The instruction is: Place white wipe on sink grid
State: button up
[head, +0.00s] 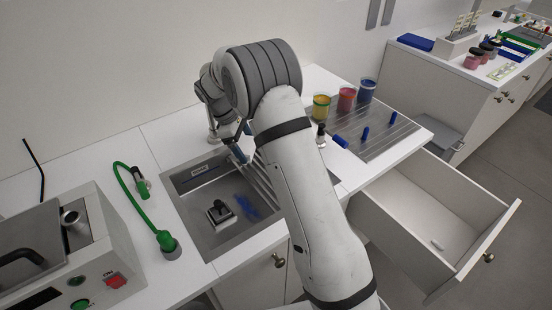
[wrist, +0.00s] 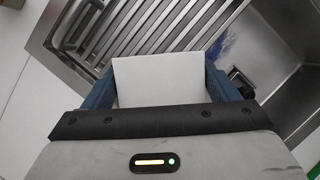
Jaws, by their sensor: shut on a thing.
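My gripper (wrist: 158,85) is shut on the white wipe (wrist: 155,70), which shows as a flat pale piece between the two blue fingers in the wrist view. In the head view my gripper (head: 238,153) is over the back part of the sink, and I cannot make out the wipe there. The sink grid (wrist: 150,28) is a row of metal bars beyond the wipe in the wrist view. In the head view its bars (head: 262,186) show beside my arm, which hides part of them. I cannot tell whether the wipe touches the grid.
The steel sink (head: 190,220) holds a dark block-like object (head: 220,214) and a blue smear. A green hose (head: 130,190) lies left of it. A ribbed drainboard (head: 385,130) with colored jars (head: 346,99) and blue pieces stands right. An open drawer (head: 430,215) juts out at front right.

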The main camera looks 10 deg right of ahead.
jog(key=s+d+f, duration=0.1)
jog(key=d, duration=0.1)
jog(key=s+d+f+p, duration=0.1)
jog(key=d+f, duration=0.1)
jog(key=d, duration=0.1)
jog(key=s+d+f+p, duration=0.1)
jog(key=d+f, duration=0.1)
jog(key=d, duration=0.1)
jog(key=shift+s+d, duration=0.15)
jog(key=shift+s, duration=0.05)
jog(key=shift+d+f, duration=0.1)
jog(key=shift+f, duration=0.2)
jog(key=shift+f, duration=0.15)
jog(key=o, duration=1)
jog(key=shift+c, duration=0.2)
